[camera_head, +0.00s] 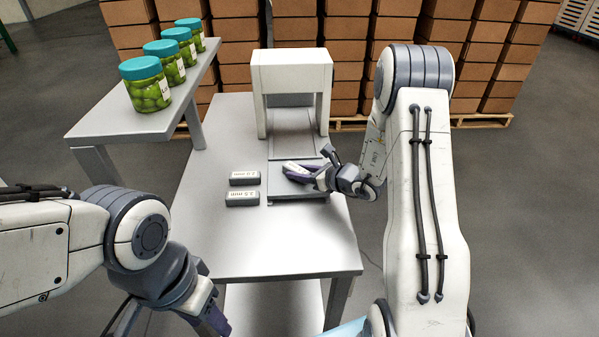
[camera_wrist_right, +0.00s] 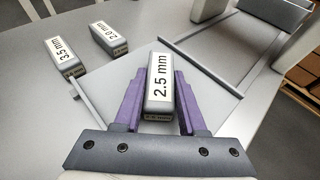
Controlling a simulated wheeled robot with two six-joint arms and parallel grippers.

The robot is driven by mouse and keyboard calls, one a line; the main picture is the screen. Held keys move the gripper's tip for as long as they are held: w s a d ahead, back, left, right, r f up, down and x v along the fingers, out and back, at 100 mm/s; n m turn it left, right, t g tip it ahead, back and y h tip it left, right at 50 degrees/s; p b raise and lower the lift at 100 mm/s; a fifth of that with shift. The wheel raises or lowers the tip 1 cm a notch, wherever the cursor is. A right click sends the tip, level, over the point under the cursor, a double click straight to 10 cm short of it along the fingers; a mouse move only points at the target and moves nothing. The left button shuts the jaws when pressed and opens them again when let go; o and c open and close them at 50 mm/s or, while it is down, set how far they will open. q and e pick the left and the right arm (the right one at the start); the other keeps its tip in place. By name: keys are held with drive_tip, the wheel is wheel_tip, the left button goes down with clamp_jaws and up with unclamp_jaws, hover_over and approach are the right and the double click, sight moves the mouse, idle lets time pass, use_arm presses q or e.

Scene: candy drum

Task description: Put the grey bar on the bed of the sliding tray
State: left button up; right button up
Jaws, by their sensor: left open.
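A grey bar with a white "2.5 mm" label (camera_wrist_right: 160,88) is between the purple fingers of my right gripper (camera_head: 306,172), which also shows in the right wrist view (camera_wrist_right: 160,105). The fingers lie close along both sides of the bar. In the head view the bar (camera_head: 293,167) is over the bed of the sliding tray (camera_head: 300,190), partly hidden by the gripper. I cannot tell whether it touches the bed. My left gripper (camera_head: 213,322) is open at the bottom edge of the head view, partly cut off and away from the bars.
Two other grey bars lie on the table left of the tray: 2.0 mm (camera_head: 244,178) and 3.5 mm (camera_head: 242,198). A white gate (camera_head: 292,72) stands over the back of the slide. A side shelf (camera_head: 120,120) holds several green jars (camera_head: 146,85). The front table is clear.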

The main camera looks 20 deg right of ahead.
drive_tip(key=o, duration=0.3)
drive_tip(key=shift+o, duration=0.2)
drive_tip(key=shift+r, duration=0.1)
